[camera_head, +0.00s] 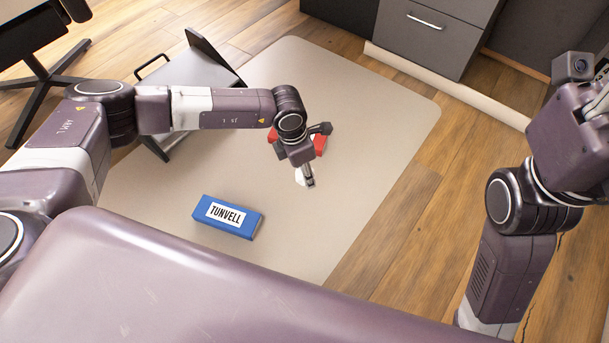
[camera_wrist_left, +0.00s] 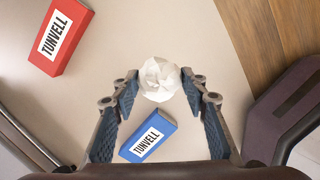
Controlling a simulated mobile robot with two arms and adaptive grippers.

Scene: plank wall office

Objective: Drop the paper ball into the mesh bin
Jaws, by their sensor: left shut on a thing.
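A crumpled white paper ball (camera_wrist_left: 160,79) sits between the fingertips of my left gripper (camera_wrist_left: 160,88) in the left wrist view. The left gripper is shut on it, with a finger on each side. In the head view my left gripper (camera_head: 307,179) points down over the pale mat, and the paper ball (camera_head: 299,176) shows as a small white patch, partly hidden by the fingers. My right wrist is at the right edge of the head view, and its fingers are not visible. No mesh bin is visible in either view.
A blue TUNVELL box (camera_head: 228,217) lies on the pale mat (camera_head: 375,120). A red box (camera_head: 320,145) lies behind my left gripper, partly hidden. The mat's right side is clear.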

